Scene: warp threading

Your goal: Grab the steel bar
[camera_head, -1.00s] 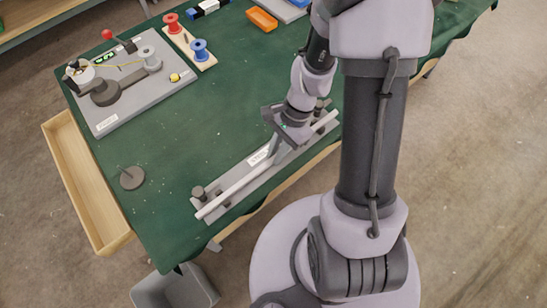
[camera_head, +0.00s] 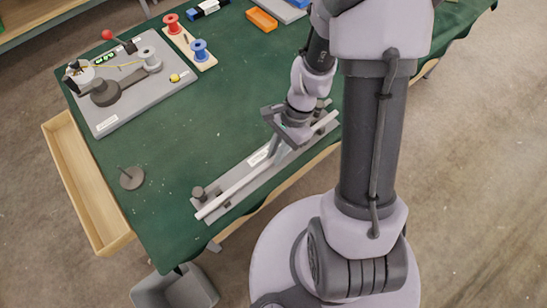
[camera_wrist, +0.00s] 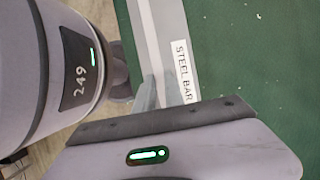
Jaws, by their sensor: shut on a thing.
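The steel bar (camera_head: 232,191) is a long light-grey rod lying along a grey holder plate (camera_head: 222,208) near the table's front edge. The plate has dark posts near its ends and a white label. My gripper (camera_head: 274,149) is over the middle of the bar, with its fingers shut on it. In the wrist view the bar (camera_wrist: 150,40) runs up from the finger (camera_wrist: 146,95), beside a label reading "STEEL BAR" (camera_wrist: 184,70). The grip itself is partly hidden by my gripper's body.
A grey board (camera_head: 130,98) with a winding device stands at the back left. Red and blue spools (camera_head: 200,50) and an orange tray (camera_head: 261,19) are at the back. A small stand (camera_head: 132,179) is at left. A wooden trough (camera_head: 75,170) runs along the left edge. The middle green cloth is clear.

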